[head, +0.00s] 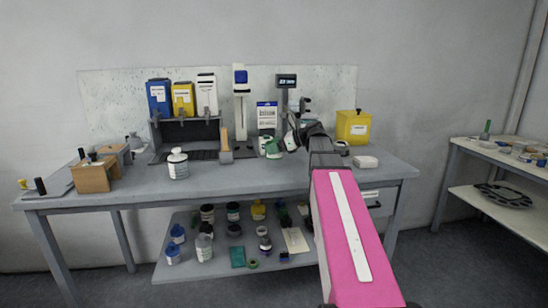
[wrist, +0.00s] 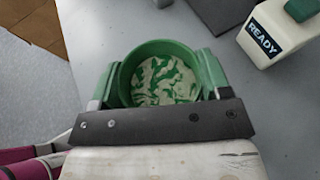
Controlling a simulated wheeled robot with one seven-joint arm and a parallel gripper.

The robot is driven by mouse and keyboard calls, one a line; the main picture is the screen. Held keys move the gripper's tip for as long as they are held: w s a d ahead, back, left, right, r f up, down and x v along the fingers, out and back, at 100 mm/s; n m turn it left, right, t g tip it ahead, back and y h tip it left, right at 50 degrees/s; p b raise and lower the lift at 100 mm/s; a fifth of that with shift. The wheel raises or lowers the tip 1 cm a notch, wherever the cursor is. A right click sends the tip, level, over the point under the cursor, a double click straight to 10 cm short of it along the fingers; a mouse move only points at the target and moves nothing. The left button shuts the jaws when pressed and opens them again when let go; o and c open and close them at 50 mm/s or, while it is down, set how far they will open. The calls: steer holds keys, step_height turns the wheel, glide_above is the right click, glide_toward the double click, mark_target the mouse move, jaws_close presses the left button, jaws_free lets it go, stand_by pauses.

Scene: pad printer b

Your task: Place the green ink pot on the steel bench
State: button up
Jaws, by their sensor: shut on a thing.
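The green ink pot (wrist: 160,78) is a round green cup, open at the top, with streaky green and cream ink inside. It sits between the fingers of my gripper (wrist: 160,82), which is shut on it. In the head view the green pot (head: 273,149) shows small at the end of my arm, over the back middle of the grey steel bench (head: 225,182). The bench top also shows in the wrist view (wrist: 92,30). I cannot tell whether the pot's base touches the bench, as its underside is hidden.
A cream block marked READY (wrist: 265,37) stands close by at upper right in the wrist view. On the bench are a white jar (head: 178,165), a cardboard box (head: 94,175), a yellow container (head: 353,126) and a white box (head: 365,162). The front middle is clear.

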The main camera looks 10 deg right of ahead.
mark_target(274, 156)
steer(key=shift+d+f, duration=0.1)
steer(key=shift+f, duration=1.95)
steer(key=o, duration=1.1)
steer(key=shift+f, duration=0.15)
steer(key=shift+d+r, duration=0.25)
steer(key=v, duration=1.1)
steer(key=shift+s+d+r, duration=0.1)
steer(key=shift+d+r, duration=0.05)
steer(key=shift+r, duration=0.05)
